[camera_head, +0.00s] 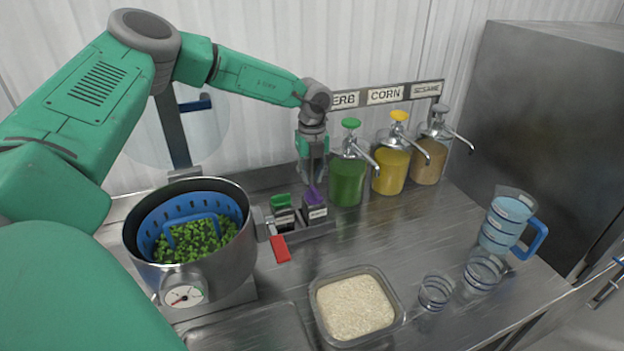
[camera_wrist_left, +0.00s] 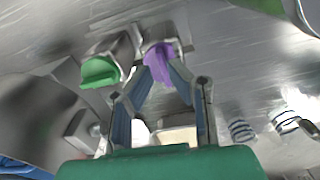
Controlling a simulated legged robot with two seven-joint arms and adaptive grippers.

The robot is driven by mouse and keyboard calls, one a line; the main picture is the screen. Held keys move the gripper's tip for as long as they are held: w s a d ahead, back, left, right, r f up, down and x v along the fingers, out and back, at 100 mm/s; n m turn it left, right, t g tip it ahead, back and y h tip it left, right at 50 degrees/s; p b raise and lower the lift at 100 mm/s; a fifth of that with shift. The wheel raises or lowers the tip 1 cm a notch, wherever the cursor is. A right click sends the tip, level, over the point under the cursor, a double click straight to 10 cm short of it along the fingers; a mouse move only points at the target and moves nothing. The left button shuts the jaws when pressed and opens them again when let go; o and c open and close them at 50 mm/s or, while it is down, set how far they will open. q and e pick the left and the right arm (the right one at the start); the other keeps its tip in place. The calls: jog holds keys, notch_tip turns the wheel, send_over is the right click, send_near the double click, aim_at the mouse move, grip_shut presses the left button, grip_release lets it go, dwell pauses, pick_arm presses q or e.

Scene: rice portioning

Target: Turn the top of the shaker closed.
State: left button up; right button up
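The shaker with the purple top (camera_head: 317,196) stands in a small dark holder (camera_head: 312,231) on the steel counter. Its dark body (camera_head: 316,212) carries a pale label. The purple top also shows in the left wrist view (camera_wrist_left: 160,52), at and between the fingertips. My left gripper (camera_head: 314,184) points down from above, and its fingers (camera_wrist_left: 160,72) close in on the top from both sides. It looks shut on it; the exact contact is small and partly hidden. A second shaker with a green top (camera_head: 282,202) stands just left, also in the wrist view (camera_wrist_left: 100,72). My right gripper is not in view.
A steel pot (camera_head: 245,240) with a blue basket of green pieces stands left. Pump jars (camera_head: 347,182) stand behind right. A red handle (camera_head: 280,250), a rice tub (camera_head: 398,325), clear cups (camera_head: 436,291) and a measuring jug (camera_head: 500,225) are in front and right. The counter's middle is clear.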

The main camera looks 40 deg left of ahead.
pick_arm(q)
notch_tip(320, 180, up, 13)
jog(key=shift+f, duration=0.2)
dwell(1.1)
dwell(0.5)
notch_tip(320, 180, up, 12)
send_over(312, 187)
jog(key=shift+w+a+f, duration=0.1)
jog(key=shift+w, duration=0.05)
jog(key=shift+f, duration=0.1)
dwell(0.6)
